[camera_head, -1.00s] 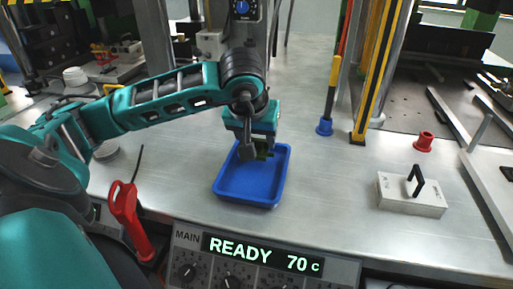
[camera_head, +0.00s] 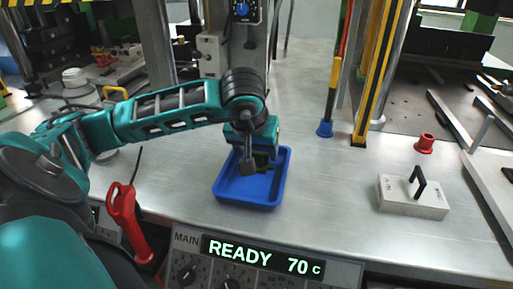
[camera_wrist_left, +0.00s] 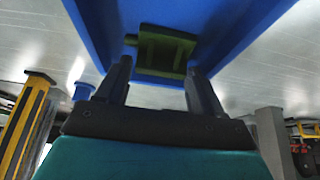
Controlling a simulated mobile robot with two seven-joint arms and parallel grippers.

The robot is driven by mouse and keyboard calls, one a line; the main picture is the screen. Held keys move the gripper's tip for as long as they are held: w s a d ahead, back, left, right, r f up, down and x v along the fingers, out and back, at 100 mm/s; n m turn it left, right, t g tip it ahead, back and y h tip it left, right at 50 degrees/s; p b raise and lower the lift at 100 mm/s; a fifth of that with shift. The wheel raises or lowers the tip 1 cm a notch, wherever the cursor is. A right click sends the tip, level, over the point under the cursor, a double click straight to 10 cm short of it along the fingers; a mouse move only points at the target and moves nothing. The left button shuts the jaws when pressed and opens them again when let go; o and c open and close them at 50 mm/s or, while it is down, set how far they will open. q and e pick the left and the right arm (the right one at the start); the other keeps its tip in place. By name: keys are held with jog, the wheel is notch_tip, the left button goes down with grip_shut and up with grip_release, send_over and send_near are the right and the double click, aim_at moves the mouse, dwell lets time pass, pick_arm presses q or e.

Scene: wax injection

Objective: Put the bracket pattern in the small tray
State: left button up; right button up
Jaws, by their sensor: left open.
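The small blue tray (camera_head: 228,195) lies on the metal bench, below the end of my left arm. The bracket pattern (camera_head: 263,161), a dark green piece, shows in the far part of the tray, partly hidden by my left gripper (camera_head: 257,163). In the left wrist view, the olive-green bracket pattern (camera_wrist_left: 163,52) is against the blue tray (camera_wrist_left: 225,25). The fingers of my left gripper (camera_wrist_left: 160,80) are spread, one on each side of its near end. Whether the piece rests fully on the tray floor I cannot tell. My right gripper is not in view.
A grey block with a black handle (camera_head: 410,197) and a red spool (camera_head: 424,143) stand at the right. A yellow-black post (camera_head: 376,75) rises behind. A red-handled tool (camera_head: 128,220) is at the left front. Bare bench lies right of the tray.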

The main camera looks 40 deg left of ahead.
pick_arm(q)
jog(key=p+v, duration=0.2)
jog(key=v, duration=1)
jog(key=shift+s, duration=0.1)
